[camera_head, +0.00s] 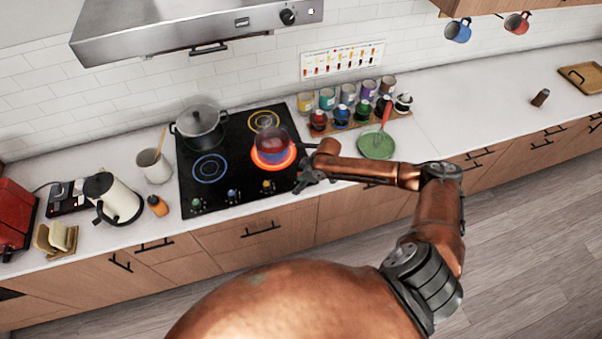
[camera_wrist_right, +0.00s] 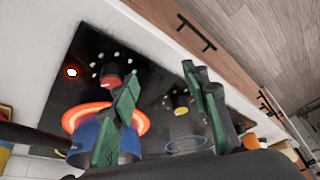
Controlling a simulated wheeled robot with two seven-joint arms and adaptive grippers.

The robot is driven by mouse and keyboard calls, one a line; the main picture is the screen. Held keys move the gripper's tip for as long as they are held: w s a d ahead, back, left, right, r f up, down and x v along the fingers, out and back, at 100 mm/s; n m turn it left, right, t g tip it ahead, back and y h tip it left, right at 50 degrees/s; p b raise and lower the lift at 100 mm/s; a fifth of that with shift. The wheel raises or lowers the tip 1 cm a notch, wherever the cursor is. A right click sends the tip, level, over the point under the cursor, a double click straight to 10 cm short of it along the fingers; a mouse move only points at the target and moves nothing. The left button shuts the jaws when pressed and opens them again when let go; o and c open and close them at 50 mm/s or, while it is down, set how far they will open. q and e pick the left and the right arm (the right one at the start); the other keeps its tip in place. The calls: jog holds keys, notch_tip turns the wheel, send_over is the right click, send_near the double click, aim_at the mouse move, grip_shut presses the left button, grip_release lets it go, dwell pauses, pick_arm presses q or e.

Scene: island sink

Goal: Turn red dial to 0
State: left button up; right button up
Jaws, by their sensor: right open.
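The red dial (camera_wrist_right: 112,80) sits on the black cooktop, with an arc of white marks around it, in the right wrist view. One finger of my right gripper (camera_wrist_right: 162,105) partly overlaps it in that view. The gripper is open, its two green-padded fingers wide apart, with nothing held between them. I cannot tell whether a finger touches the dial. In the head view the right gripper (camera_head: 308,180) is at the cooktop's front right corner and hides the red dial. A red light (camera_wrist_right: 71,72) glows beside the dial. My left gripper is not in view.
A blue pot (camera_head: 272,152) stands on the glowing burner (camera_head: 287,164) close to the gripper. The yellow dial (camera_wrist_right: 180,104) is beside the red one. A black pot (camera_head: 200,128) stands at the back left. A green pan (camera_head: 376,146) lies right of the cooktop (camera_head: 232,155).

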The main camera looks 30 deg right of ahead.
jog(key=w+d+r, duration=0.3)
jog(key=d, duration=0.3)
jog(key=shift+m+t+h, duration=0.3)
jog(key=shift+m, duration=0.2)
jog(key=shift+w+p+x, duration=0.15)
jog(key=shift+p+x, duration=0.2)
jog(key=shift+x, duration=1.5)
jog(key=shift+w+p+x, duration=0.15)
jog(key=shift+p+x, duration=0.2)
jog(key=shift+x, duration=1.45)
jog(key=shift+r, duration=0.1)
jog(key=c, duration=1.1)
